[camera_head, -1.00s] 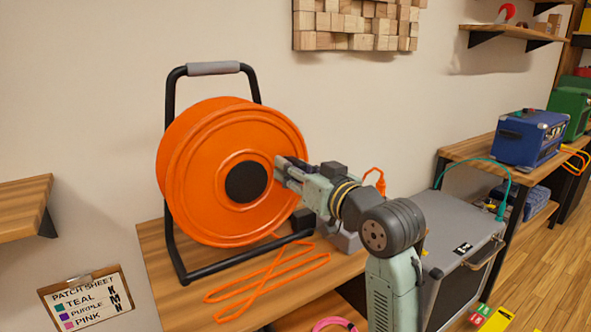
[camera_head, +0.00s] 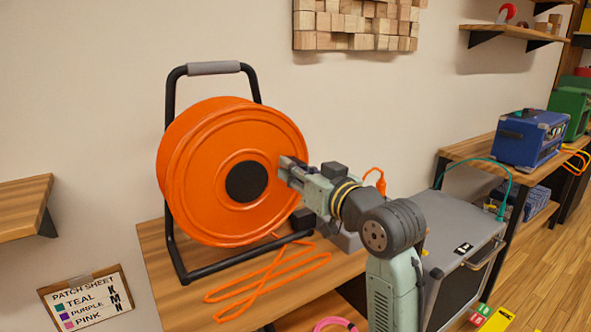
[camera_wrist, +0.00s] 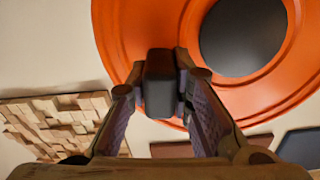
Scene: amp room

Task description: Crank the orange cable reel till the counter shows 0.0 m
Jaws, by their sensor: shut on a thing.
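The orange cable reel (camera_head: 205,180) stands upright in a black tube frame on a wooden table. Its dark round hub (camera_head: 246,181) faces me. My gripper (camera_head: 286,168) is at the right side of the reel's face. In the wrist view, my gripper (camera_wrist: 160,85) is shut on a dark crank handle (camera_wrist: 158,97) in front of the orange disc (camera_wrist: 125,30). In the head view the handle is hidden behind my fingers. An orange cable (camera_head: 268,282) lies in loops on the table before the frame. No counter reading can be made out.
A grey amp case (camera_head: 455,240) stands right of my arm, with a teal cable (camera_head: 478,161) on it. A patch sheet clipboard (camera_head: 88,300) is at lower left. A wooden shelf (camera_head: 22,205) juts in at left.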

